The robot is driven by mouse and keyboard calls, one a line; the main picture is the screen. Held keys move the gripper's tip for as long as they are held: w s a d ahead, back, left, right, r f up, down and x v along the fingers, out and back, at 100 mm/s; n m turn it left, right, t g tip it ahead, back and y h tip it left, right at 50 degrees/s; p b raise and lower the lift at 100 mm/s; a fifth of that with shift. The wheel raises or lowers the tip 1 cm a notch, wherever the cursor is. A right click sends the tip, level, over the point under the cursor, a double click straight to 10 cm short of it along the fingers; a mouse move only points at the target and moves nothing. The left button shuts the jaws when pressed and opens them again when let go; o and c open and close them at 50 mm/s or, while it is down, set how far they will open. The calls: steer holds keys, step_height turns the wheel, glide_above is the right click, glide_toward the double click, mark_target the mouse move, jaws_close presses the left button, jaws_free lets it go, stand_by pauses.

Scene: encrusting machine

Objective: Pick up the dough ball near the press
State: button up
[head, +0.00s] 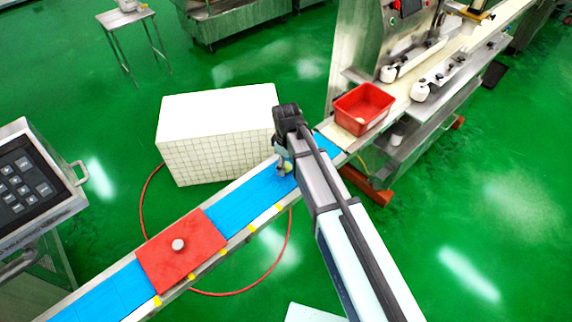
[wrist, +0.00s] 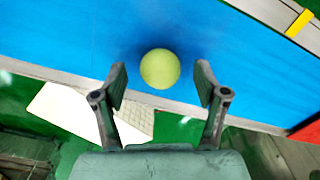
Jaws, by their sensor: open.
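A round yellow-green dough ball (wrist: 160,69) lies on the blue conveyor belt (wrist: 60,30) in the wrist view. My gripper (wrist: 161,80) is open, with one finger on each side of the ball and a gap on both sides. The ball sits between the fingertips, slightly beyond them. In the head view, my gripper (head: 285,168) is low over the belt, near its upper right end, and the ball (head: 287,167) shows only partly beside it. My arm covers part of the belt there.
A red bin (head: 363,108) stands by the steel machine (head: 352,40) at the upper right. A white tiled block (head: 215,135) stands behind the belt. A control panel (head: 30,190) is at the left.

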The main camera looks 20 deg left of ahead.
steer(key=shift+f, duration=0.45)
steer(key=c, duration=1.2)
steer(key=shift+r, duration=0.2)
